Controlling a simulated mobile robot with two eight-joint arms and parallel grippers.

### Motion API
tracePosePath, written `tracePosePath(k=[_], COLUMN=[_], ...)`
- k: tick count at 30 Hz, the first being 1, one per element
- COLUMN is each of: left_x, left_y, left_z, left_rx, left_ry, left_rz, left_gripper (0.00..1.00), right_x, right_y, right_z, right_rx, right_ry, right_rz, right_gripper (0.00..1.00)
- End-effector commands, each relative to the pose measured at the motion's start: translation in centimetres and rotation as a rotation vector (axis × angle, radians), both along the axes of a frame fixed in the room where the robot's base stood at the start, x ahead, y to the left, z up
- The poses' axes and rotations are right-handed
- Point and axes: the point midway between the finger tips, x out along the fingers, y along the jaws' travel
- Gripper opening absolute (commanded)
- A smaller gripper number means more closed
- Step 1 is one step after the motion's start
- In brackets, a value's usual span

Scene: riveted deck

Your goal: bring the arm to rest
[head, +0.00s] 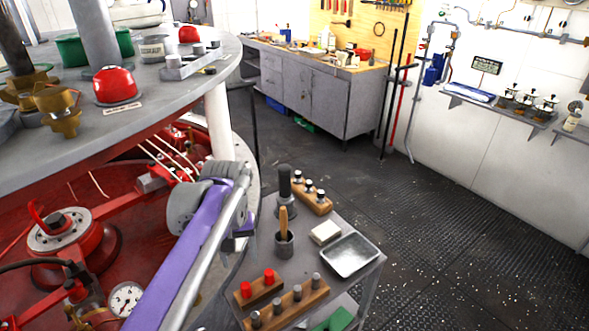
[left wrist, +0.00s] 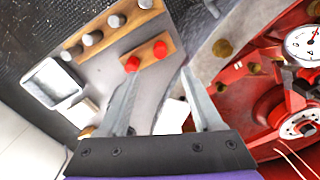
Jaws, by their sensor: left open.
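My left arm crosses the lower middle of the head view as a purple link with a silver rod. It reaches between the round grey table and the small grey cart (head: 290,262). My left gripper (left wrist: 160,73) is open in the left wrist view, with nothing between its two grey fingers. Its fingertips show in front of the cart top near a wooden block with red pegs (left wrist: 146,56); I cannot tell the distance. In the head view the gripper is mostly hidden behind the arm. My right gripper is not in view.
The cart holds a metal tray (head: 350,255), a red-peg block (head: 259,289), a grey-peg block (head: 287,305) and a dark cup (head: 284,244) with a wooden handle. Red machinery (head: 70,240) lies below the round table (head: 150,95). The dark floor (head: 450,220) right of the cart is clear.

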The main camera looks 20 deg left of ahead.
Motion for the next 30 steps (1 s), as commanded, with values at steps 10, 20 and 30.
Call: tracePosePath(k=[10,20,30], left_x=[-5.9,-14.0,-15.4], left_y=[-3.2,-6.3,-6.8], left_z=[-2.2,-8.2,-9.7], left_rx=[0.030,0.094,0.111], left_ry=[-0.166,-0.412,-0.464], left_rz=[-0.169,-0.410,-0.459], left_gripper=[0.67,0.67,0.67], right_x=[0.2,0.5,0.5], right_y=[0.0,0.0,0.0], right_z=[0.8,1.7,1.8], right_rx=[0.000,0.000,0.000], right_ry=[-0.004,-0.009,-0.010], right_rz=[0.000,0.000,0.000], right_gripper=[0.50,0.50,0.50])
